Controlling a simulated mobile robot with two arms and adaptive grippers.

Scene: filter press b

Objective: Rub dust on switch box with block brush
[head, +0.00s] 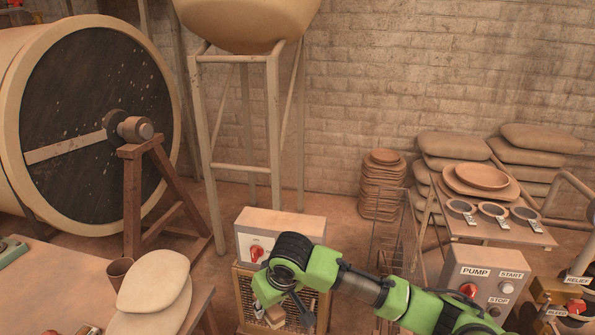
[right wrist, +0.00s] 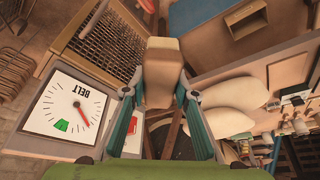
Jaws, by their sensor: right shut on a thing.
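The switch box (head: 285,222) is a cream box with a red part on its front, standing on a slatted frame. My right arm hides part of its front in the head view. A white BELT dial (right wrist: 68,112) with a red pointer and a green patch shows at the left of the right wrist view. My right gripper (head: 290,308) is low, in front of the slatted frame and below the box. It is shut on the block brush (right wrist: 161,72), a pale block between the fingers. The brush looks apart from the box. I cannot make out separate dust. My left gripper is out of view.
The slatted frame (right wrist: 105,45) is close beside the brush in the right wrist view. A table with pale sacks (head: 153,280) is at the left. A PUMP control box (head: 485,268) and a wire rack (head: 395,235) stand to the right.

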